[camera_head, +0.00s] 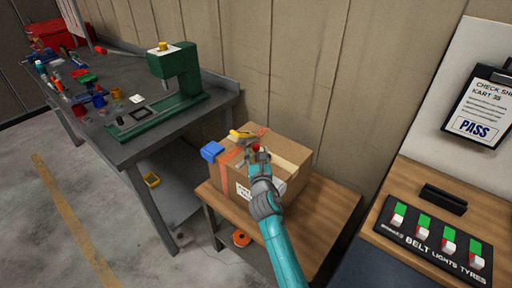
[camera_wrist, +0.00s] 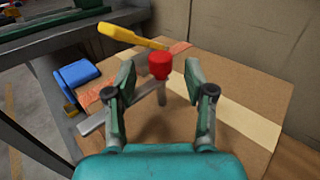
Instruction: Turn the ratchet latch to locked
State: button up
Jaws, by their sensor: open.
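A red knob (camera_wrist: 159,65) on a grey post, with a flat grey lever (camera_wrist: 112,113) beside it, stands on top of a cardboard box (camera_wrist: 235,85); I take this to be the ratchet latch. In the head view the red knob (camera_head: 256,148) shows just at my fingertips. My gripper (camera_wrist: 160,82) is open, with one finger on each side of the knob and post. Gaps show between fingers and knob, so I see no grip. The fingers hide part of the lever. I cannot read any locked marking.
A yellow-handled item (camera_head: 242,134), an orange strap (camera_head: 232,156) and a blue block (camera_head: 212,151) are on or at the box. The box stands on a wooden table (camera_head: 327,207) against the wall. A workbench (camera_head: 95,105) with a green press (camera_head: 175,75) is left, a switch panel (camera_head: 435,240) right.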

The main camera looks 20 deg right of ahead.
aim_at(256, 149)
jog(key=shift+w+d, duration=0.15)
jog(key=shift+w, duration=0.8)
jog(key=shift+w+d, duration=0.15)
jog(key=shift+w, duration=0.75)
grip_shut()
